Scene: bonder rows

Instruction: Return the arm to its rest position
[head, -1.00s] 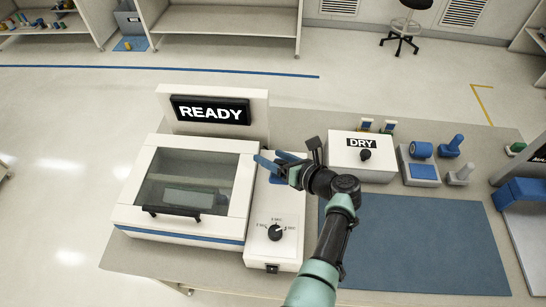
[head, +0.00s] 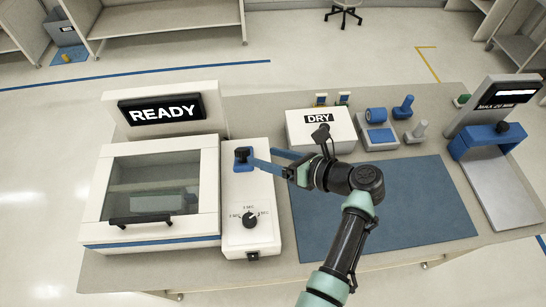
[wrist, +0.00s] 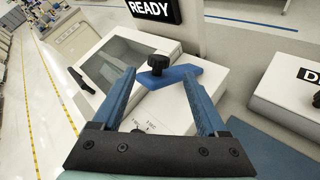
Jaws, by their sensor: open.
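My gripper (head: 262,160) is in the head view above the white control box beside the READY machine. Its two blue fingers point left, spread apart, with nothing between them. The wrist view shows the open fingers (wrist: 162,98) on either side of a black knob (wrist: 158,63) on a blue base, which lies beyond the fingertips. In the head view this knob (head: 242,153) is just left of the fingertips. I cannot tell whether the fingers touch its blue base. My arm reaches in from the bottom of the head view.
The READY machine (head: 105,165) with its closed glass lid stands left. A device with a blue arch (head: 480,140) stands far right.

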